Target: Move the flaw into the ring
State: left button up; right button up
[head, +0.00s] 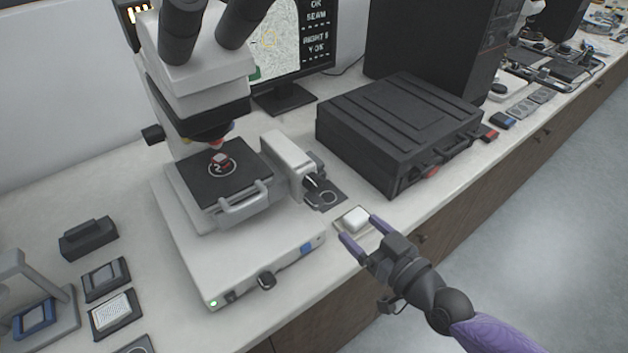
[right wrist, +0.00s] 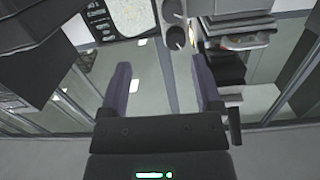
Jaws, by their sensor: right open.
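I cannot make out the flaw there. My right gripper (head: 362,231) is open and empty by a white block (head: 355,217) on a small pad, its fingertips at the block's near side. Whether they touch it is unclear. The fingers also show apart in the right wrist view (right wrist: 160,75). My left gripper is out of view.
A black case (head: 400,125) lies right of the microscope. A white unit (head: 287,160) with a small dark part sits beside the stage. Small dark trays (head: 107,279) lie at the left. The bench's front edge runs close under my right gripper.

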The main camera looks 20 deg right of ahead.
aim_at(317, 186)
jog(key=shift+y, duration=0.6)
jog(key=w+a+r, duration=0.1)
jog(key=w, duration=0.2)
jog(key=w+a+r, duration=0.1)
jog(key=w+a, duration=0.1)
jog(key=w, duration=0.1)
jog(key=w+a+r, duration=0.1)
jog(key=w+a, duration=0.1)
jog(key=w, duration=0.1)
jog(key=shift+w, duration=0.2)
jog(key=shift+c, duration=0.2)
grip_shut()
